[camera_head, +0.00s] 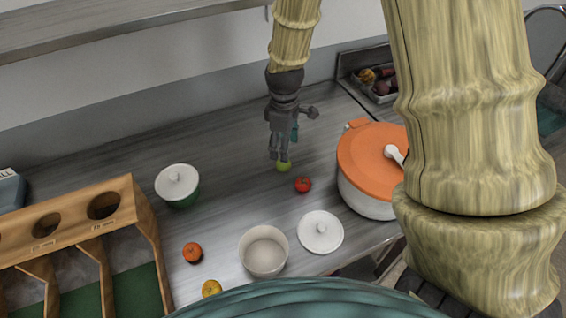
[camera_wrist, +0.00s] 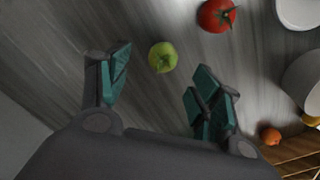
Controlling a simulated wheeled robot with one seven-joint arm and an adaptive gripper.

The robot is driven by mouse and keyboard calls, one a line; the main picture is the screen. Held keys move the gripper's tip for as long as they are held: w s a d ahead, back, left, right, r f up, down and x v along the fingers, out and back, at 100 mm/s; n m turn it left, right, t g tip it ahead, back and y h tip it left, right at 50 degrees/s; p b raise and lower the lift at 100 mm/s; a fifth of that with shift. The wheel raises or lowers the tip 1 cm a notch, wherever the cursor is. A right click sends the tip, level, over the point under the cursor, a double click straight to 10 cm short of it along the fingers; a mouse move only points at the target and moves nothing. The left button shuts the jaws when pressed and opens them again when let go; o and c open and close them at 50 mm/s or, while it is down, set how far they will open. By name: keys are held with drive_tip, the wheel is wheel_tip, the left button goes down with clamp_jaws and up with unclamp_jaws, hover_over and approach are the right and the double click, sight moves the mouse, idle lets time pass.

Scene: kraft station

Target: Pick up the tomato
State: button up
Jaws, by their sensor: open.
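The tomato (camera_head: 303,184) is small, red and round with a green stem, and lies on the grey counter (camera_head: 225,150). It also shows in the wrist view (camera_wrist: 217,15) at the top edge, partly cut off, beyond my fingertips. My gripper (camera_head: 279,158) hangs above the counter, to the left of the tomato and farther back, not touching it. In the wrist view my gripper (camera_wrist: 158,85) has its two teal-padded fingers spread apart with nothing held. A green round fruit (camera_wrist: 163,57) with a stem lies between and just beyond the fingertips; in the head view this fruit (camera_head: 284,167) sits just below my gripper.
An orange-lidded pot (camera_head: 375,160) stands right of the tomato. A white lid (camera_head: 320,232) and white bowl (camera_head: 264,255) lie nearer.

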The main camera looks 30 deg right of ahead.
sight(283, 164)
drive_tip(key=shift+s+a+f+p, duration=0.1)
drive_tip(key=shift+f+p, duration=0.4)
drive_tip(key=shift+f, duration=0.5)
drive_tip(key=shift+s+a+f+p, duration=0.1)
drive_tip(key=shift+f+p, duration=0.35)
drive_tip(key=shift+f, duration=0.5)
drive_tip(key=shift+f+p, duration=0.35)
drive_tip(key=shift+f, duration=0.95)
drive_tip(key=c, duration=1.1)
